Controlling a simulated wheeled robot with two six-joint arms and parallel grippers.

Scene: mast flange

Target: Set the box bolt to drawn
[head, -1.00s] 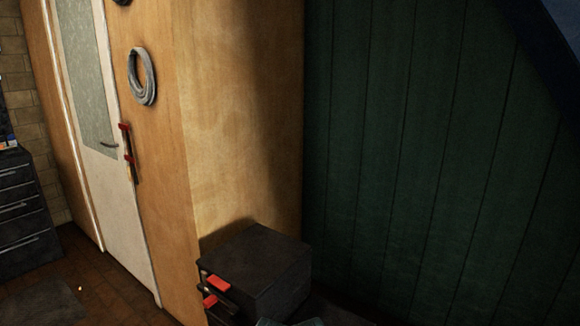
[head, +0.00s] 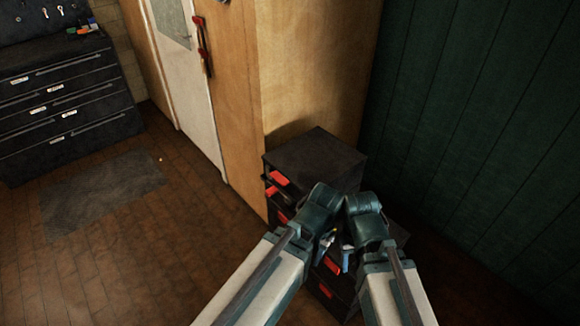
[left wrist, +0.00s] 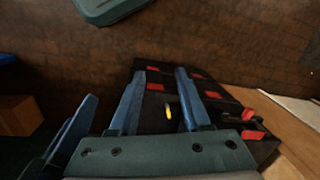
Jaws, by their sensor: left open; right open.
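I cannot make out a box bolt in any view. A stack of black boxes (head: 318,158) with red latches stands against the wooden panel; the boxes also show in the left wrist view (left wrist: 152,98). My two arms reach in front of the stack and hide much of its lower part. My left gripper (head: 326,242) shows small; in the left wrist view its blue fingers (left wrist: 155,92) are spread and empty, pointing at the boxes. A small yellow piece (left wrist: 168,112) shows between them. My right gripper (head: 346,258) is close beside it, open, with no object seen in it.
A dark drawer cabinet (head: 65,100) stands at the far left, with a grey mat (head: 100,190) on the brick floor. A pale door (head: 195,85) and a green plank wall (head: 460,130) flank the wooden panel. The floor at left is free.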

